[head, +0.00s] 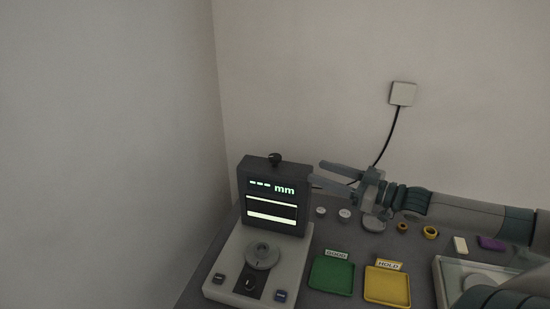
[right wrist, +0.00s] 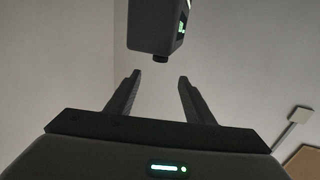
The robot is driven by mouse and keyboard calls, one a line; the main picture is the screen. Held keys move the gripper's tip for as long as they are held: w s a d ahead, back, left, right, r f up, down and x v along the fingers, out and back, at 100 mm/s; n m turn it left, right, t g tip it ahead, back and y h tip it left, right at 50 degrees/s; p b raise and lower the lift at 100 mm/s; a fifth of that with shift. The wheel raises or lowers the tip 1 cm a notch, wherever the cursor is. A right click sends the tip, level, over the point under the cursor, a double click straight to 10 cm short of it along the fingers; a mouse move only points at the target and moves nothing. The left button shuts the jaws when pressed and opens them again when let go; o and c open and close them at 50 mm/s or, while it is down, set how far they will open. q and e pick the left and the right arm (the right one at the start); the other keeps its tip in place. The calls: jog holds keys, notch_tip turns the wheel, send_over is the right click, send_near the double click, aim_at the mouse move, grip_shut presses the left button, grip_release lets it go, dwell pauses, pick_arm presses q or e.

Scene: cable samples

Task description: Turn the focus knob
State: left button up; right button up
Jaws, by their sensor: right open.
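A measuring device stands at the back left, with a dark display head (head: 244,183) reading "--- mm" on a light base (head: 226,265). A small black knob (head: 275,158) sits on top of the display head; a black knob (right wrist: 160,58) also shows on that housing in the right wrist view. Another dark knob (head: 250,285) is at the base's front; no label tells which is the focus knob. My right gripper (head: 317,174) is open and empty, just right of the display head. In the right wrist view its fingertips (right wrist: 160,75) are apart, with the knob beyond them. My left gripper is not in view.
A round grey stage (head: 262,256) sits on the base. A green tray (head: 331,275) and a yellow tray (head: 387,286) lie to its right. Small round samples (head: 344,214) and rings (head: 430,232) lie behind them. A wall box (head: 402,94) has a black cable.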

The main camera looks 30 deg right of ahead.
aim_at(280, 159)
jog(key=shift+x, duration=3.45)
jog(key=shift+p+x, duration=1.25)
jog(key=shift+x, duration=2.2)
jog(key=shift+p+x, duration=0.3)
jog(key=shift+x, duration=0.65)
jog(key=c, duration=1)
